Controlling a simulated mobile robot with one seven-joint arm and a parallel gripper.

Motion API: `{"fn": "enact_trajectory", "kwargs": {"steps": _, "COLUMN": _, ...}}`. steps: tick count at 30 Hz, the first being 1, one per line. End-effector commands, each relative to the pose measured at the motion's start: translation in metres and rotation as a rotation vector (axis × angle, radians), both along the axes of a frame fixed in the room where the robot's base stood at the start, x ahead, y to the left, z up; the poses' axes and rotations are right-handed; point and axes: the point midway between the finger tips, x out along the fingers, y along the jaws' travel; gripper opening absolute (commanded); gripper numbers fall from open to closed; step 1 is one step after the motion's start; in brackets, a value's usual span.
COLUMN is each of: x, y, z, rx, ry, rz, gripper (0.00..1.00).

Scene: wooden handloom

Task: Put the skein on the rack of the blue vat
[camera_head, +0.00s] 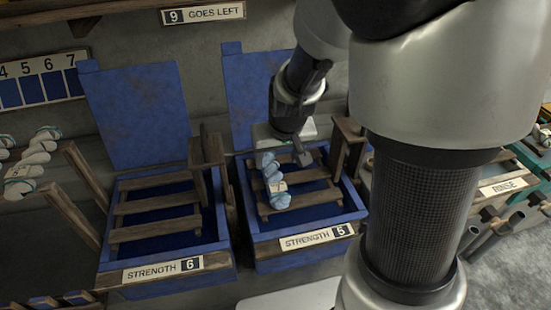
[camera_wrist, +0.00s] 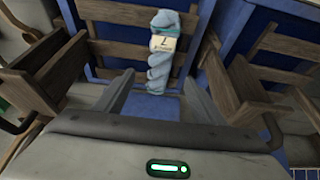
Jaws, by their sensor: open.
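The skein (camera_head: 275,183) is a twisted light blue hank with a pale tag, and it lies across the slats of the wooden rack (camera_head: 318,196) in the blue vat marked STRENGTH 5 (camera_head: 262,250). In the wrist view the skein (camera_wrist: 161,48) shows its tag with a dark mark and a teal tie. My gripper (camera_head: 284,152) is over the back of this rack, at the skein's far end. In the wrist view my gripper (camera_wrist: 158,88) has its fingers apart, with the skein's near end between or just beyond the tips. I cannot tell whether they touch it.
A second blue vat marked STRENGTH 6 (camera_head: 146,283) stands to the left, its rack (camera_head: 155,208) bare. Pale skeins (camera_head: 33,165) hang at the far left. Wooden uprights (camera_head: 345,150) flank the racks. A RINSE station (camera_head: 500,187) is at the right.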

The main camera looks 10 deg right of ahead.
Motion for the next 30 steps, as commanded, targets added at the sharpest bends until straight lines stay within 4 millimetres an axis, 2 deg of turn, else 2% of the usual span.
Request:
{"fn": "enact_trajectory", "kwargs": {"steps": 5, "x": -0.008, "y": 0.001, "z": 0.02, "rx": 0.011, "ry": -0.007, "rz": -0.001, "gripper": 0.64}}
{"fn": "enact_trajectory", "kwargs": {"steps": 8, "x": -0.024, "y": 0.004, "z": 0.046, "rx": 0.04, "ry": -0.02, "rz": 0.002, "gripper": 0.64}}
{"fn": "enact_trajectory", "kwargs": {"steps": 13, "x": -0.078, "y": 0.009, "z": 0.111, "rx": 0.077, "ry": -0.055, "rz": 0.016, "gripper": 0.64}}
{"fn": "enact_trajectory", "kwargs": {"steps": 15, "x": -0.105, "y": 0.008, "z": 0.131, "rx": 0.071, "ry": -0.069, "rz": 0.019, "gripper": 0.64}}
{"fn": "enact_trajectory", "kwargs": {"steps": 18, "x": -0.14, "y": 0.005, "z": 0.151, "rx": 0.05, "ry": -0.085, "rz": 0.016, "gripper": 0.64}}
{"fn": "enact_trajectory", "kwargs": {"steps": 21, "x": -0.167, "y": 0.003, "z": 0.162, "rx": 0.024, "ry": -0.094, "rz": 0.009, "gripper": 0.64}}
{"fn": "enact_trajectory", "kwargs": {"steps": 24, "x": -0.182, "y": 0.001, "z": 0.167, "rx": 0.006, "ry": -0.1, "rz": 0.002, "gripper": 0.64}}
{"fn": "enact_trajectory", "kwargs": {"steps": 30, "x": -0.189, "y": 0.0, "z": 0.167, "rx": -0.001, "ry": -0.097, "rz": -0.002, "gripper": 0.64}}
